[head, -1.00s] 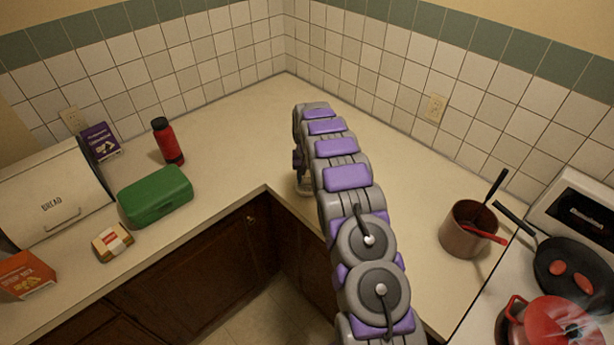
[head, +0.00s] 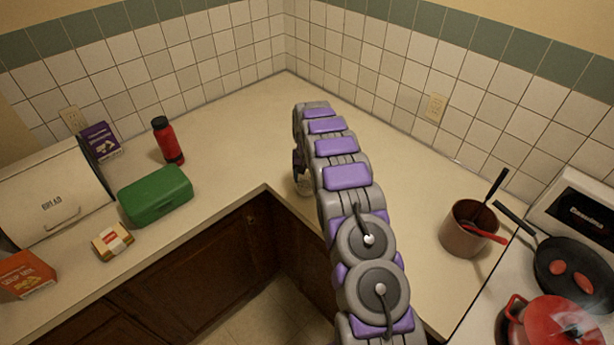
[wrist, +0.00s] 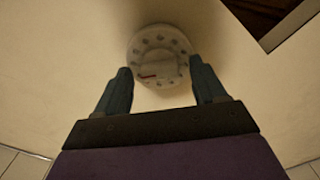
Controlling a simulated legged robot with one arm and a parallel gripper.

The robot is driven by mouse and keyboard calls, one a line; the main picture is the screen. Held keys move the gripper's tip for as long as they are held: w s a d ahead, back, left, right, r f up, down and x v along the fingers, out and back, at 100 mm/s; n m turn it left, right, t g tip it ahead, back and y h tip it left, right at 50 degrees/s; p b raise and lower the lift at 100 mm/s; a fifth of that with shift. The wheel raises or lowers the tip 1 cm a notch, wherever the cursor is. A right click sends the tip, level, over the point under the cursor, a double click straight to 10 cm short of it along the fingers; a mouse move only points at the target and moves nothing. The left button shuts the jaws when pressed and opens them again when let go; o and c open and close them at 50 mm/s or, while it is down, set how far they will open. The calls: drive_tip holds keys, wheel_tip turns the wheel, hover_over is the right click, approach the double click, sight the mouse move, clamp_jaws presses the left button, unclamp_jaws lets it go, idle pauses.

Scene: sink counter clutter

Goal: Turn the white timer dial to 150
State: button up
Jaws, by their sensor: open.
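The timer dial (wrist: 160,55) is a pale round disc with dark marks around its rim and a small reddish mark near its lower left. It shows in the wrist view on the counter, just beyond my fingertips. Its numbers are too blurred to read. My gripper (wrist: 160,82) is open, with one dark finger on each side of the dial's lower part. I cannot tell whether the fingers touch it.
A green box (head: 155,195), a red bottle (head: 168,142), a bread bin (head: 50,195) and small packages stand at left. A brown pot (head: 462,238) stands at right, beside the stove with a black pan (head: 575,262) and red pot (head: 550,325). The back corner counter is clear.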

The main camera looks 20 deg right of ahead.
wheel_tip(320, 180, up, 17)
drive_tip(key=p, duration=0.1)
drive_tip(key=shift+r, duration=0.15)
idle(0.4)
